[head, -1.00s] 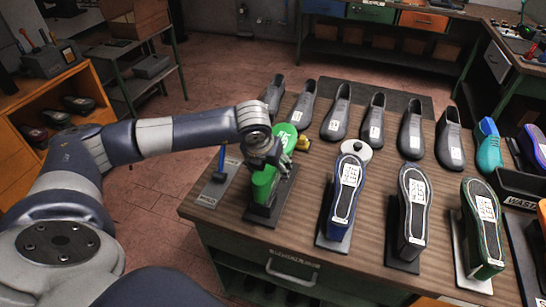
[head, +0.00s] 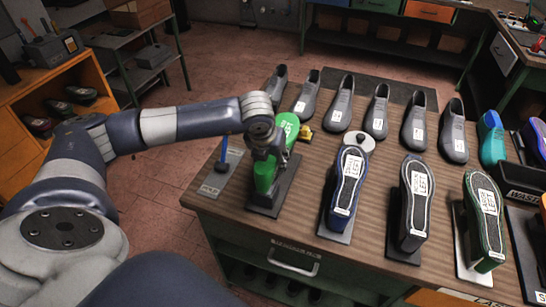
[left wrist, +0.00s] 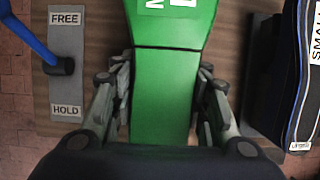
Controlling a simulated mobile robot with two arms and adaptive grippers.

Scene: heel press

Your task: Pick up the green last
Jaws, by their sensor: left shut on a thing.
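The green last (head: 264,177) is at the near left of the workbench, sole side up, over a dark stand (head: 284,190). My left gripper (head: 270,156) is around its middle and shut on it. In the left wrist view the green last (left wrist: 166,75) runs down between the two fingers of my left gripper (left wrist: 164,92), one on each side. Its lower end is hidden behind the gripper's own body. I cannot tell whether the last is clear of the stand. My right gripper is not in view.
A plate with a blue lever (head: 222,160), marked FREE and HOLD in the wrist view, is just left. A blue-edged shoe (head: 346,188) on a stand is to the right, with more shoes beyond. Grey lasts (head: 340,104) line the back.

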